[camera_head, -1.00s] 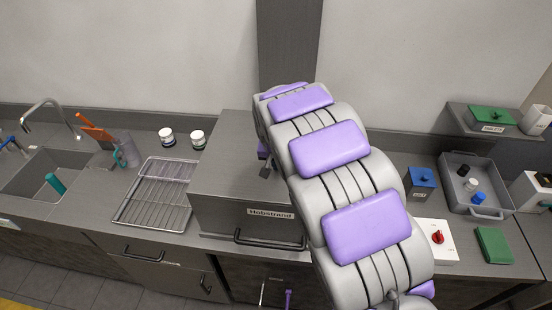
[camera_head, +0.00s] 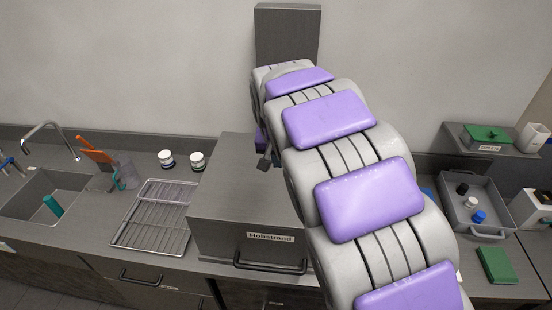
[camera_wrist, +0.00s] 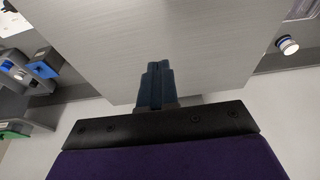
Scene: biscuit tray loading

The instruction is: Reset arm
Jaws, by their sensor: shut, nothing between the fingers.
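My gripper (camera_wrist: 155,84) shows in the wrist view, its dark fingers together with nothing between them. It is in front of the light grey top of the box labelled Hofnstrand, and I cannot tell the gap. In the head view my arm rises from the bottom right toward the back wall, over the right part of the grey Hofnstrand box (camera_head: 235,200). A dark piece near the arm's far end shows there, but the fingertips cannot be made out.
A wire rack (camera_head: 152,214) lies left of the box, with two jars (camera_head: 197,160) behind it. A sink (camera_head: 48,197) is at far left. A grey tray (camera_head: 500,215) with several small jars, a green block (camera_head: 497,265) and a shelf (camera_head: 470,135) are at right.

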